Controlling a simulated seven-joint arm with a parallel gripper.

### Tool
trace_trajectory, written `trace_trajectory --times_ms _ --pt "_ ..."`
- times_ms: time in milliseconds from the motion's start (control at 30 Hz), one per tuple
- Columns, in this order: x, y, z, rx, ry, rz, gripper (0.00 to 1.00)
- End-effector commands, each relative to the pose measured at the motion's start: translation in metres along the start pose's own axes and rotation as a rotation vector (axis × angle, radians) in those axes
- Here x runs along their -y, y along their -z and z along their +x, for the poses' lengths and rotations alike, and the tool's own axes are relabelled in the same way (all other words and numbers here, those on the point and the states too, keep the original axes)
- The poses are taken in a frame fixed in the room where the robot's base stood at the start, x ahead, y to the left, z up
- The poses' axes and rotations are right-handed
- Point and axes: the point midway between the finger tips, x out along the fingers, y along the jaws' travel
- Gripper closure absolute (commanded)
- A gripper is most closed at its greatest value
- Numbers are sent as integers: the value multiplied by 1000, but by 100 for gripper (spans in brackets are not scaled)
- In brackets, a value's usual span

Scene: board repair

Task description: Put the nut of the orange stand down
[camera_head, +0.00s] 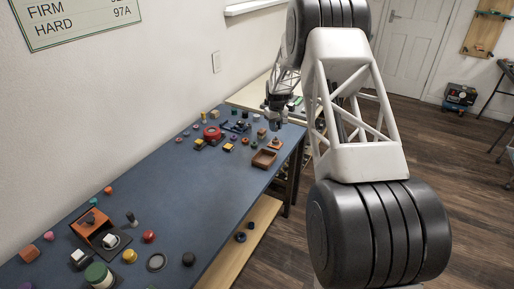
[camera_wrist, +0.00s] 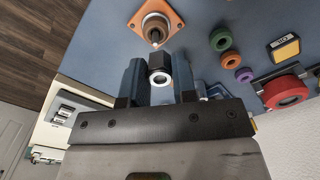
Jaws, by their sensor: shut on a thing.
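In the wrist view my gripper (camera_wrist: 160,82) is shut on a small dark nut (camera_wrist: 157,60) with a pale ring on its near face. The orange stand (camera_wrist: 174,19) is a flat orange plate with a round brown and grey post on it, at the top of the wrist view. The nut is held apart from the stand's post, just below it in the picture. In the head view my gripper (camera_head: 275,124) is above the far end of the blue table, close over the orange stand (camera_head: 275,144). The nut is too small to make out there.
In the wrist view green and purple rings (camera_wrist: 221,39), a yellow block (camera_wrist: 285,47) and a red ring (camera_wrist: 285,91) lie right of the stand. A brown tray (camera_head: 264,158) stands near the table's right edge. The middle of the blue table (camera_head: 200,190) is clear.

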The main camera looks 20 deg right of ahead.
Motion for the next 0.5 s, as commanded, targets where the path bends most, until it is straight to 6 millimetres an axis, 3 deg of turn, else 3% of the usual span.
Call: trace_trajectory --times_ms 267,500 --pt "40 -20 5 0 0 -85 91" --pt "94 -55 14 0 0 -210 91"
